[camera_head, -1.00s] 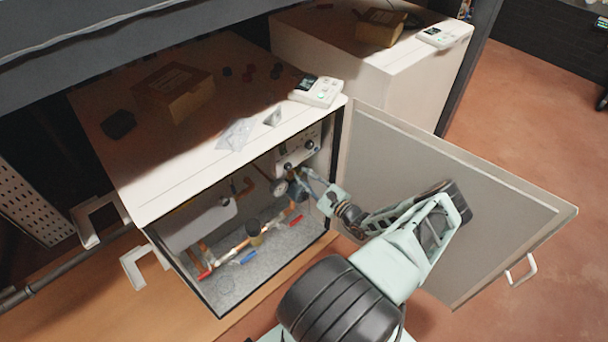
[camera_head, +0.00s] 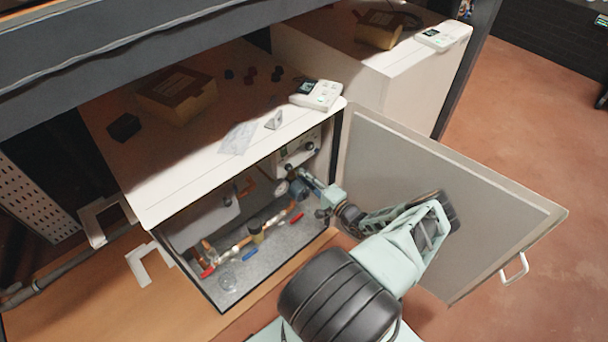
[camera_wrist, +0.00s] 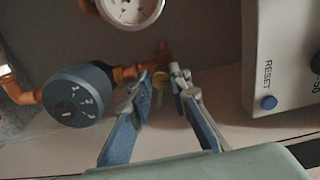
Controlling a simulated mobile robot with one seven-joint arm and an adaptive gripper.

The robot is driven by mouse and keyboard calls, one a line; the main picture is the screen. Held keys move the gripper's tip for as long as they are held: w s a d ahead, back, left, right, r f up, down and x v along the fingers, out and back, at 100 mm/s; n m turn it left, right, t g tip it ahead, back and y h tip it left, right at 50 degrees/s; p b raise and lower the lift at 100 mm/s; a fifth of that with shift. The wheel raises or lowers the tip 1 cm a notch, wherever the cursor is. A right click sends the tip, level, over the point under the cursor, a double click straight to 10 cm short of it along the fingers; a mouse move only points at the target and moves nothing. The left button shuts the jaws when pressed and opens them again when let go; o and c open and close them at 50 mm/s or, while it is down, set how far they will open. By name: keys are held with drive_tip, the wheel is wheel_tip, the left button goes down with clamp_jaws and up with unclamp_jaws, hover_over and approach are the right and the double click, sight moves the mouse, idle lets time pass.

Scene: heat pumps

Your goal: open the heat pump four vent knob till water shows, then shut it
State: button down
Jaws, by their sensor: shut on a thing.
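In the wrist view my gripper (camera_wrist: 161,80) is closed around a small yellowish vent knob (camera_wrist: 161,77) on a copper pipe. The fingertips hide part of the knob. A faint pale streak shows below the knob between the fingers; I cannot tell whether it is water. In the head view my gripper (camera_head: 305,180) reaches into the open front of the heat pump (camera_head: 185,185), at its right inner side. The knob is too small to make out there.
A blue numbered dial (camera_wrist: 76,95) sits close left of my fingers, with a round gauge (camera_wrist: 130,10) above. A white box marked RESET (camera_wrist: 290,60) stands to the right. The open door (camera_head: 440,200) stands right of my arm. Red-handled (camera_head: 207,271) and blue-handled (camera_head: 249,255) valves lie lower left.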

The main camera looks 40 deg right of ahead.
drive_tip(key=shift+n+p, duration=0.35)
drive_tip(key=shift+n, duration=0.85)
drive_tip(key=c, duration=1.8)
unclamp_jaws()
drive_tip(key=s+d, duration=0.1)
drive_tip(key=s, duration=1.1)
